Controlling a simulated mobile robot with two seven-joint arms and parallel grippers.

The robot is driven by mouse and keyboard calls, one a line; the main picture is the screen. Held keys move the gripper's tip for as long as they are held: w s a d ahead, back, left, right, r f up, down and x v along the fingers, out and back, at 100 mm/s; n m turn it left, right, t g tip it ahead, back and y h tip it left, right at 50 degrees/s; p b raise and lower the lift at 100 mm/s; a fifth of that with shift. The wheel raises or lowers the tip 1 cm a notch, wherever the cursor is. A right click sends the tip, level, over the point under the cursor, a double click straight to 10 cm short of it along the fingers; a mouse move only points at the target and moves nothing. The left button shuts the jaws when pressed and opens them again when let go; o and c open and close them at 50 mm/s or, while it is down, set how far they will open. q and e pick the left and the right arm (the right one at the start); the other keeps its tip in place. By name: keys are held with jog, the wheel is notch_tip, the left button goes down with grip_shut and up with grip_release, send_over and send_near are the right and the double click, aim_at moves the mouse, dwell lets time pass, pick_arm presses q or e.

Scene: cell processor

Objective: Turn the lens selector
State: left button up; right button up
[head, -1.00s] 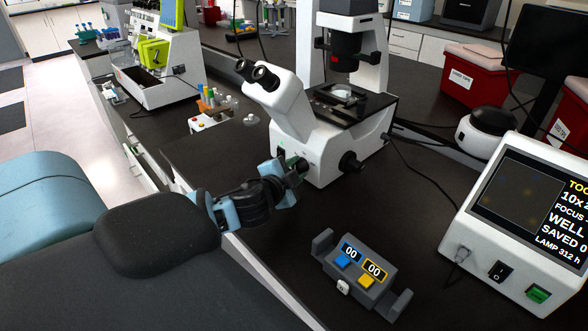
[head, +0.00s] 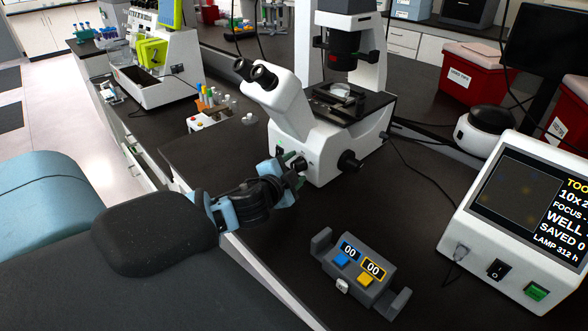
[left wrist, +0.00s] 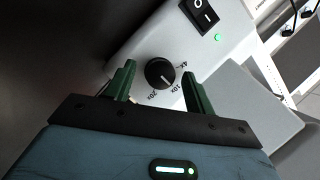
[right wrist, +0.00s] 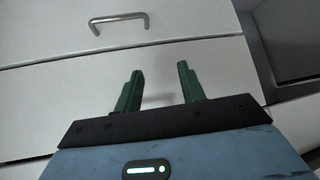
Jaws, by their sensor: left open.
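The lens selector (left wrist: 160,73) is a round black knob on the microscope's white side, marked 4x, 10x and 20x. Its pale pointer seems to face the 10x mark. My left gripper (left wrist: 159,71) is open, with its green fingers on either side of the knob in the left wrist view; I cannot tell if they touch it. In the head view the left gripper (head: 292,164) is at the lower front of the white microscope (head: 318,150) and hides the knob. My right gripper (right wrist: 160,72) is open and empty, facing white drawers.
A grey two-button counter (head: 360,272) lies on the black bench in front. The white monitor box (head: 470,238) stands to its right, showing 10x. A tube rack (head: 208,120) is left of the microscope. Drawers (right wrist: 190,30) with a handle face the right wrist.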

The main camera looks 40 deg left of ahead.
pick_arm(q)
jog(key=v, duration=0.6)
jog(key=shift+v, duration=0.85)
dwell(0.8)
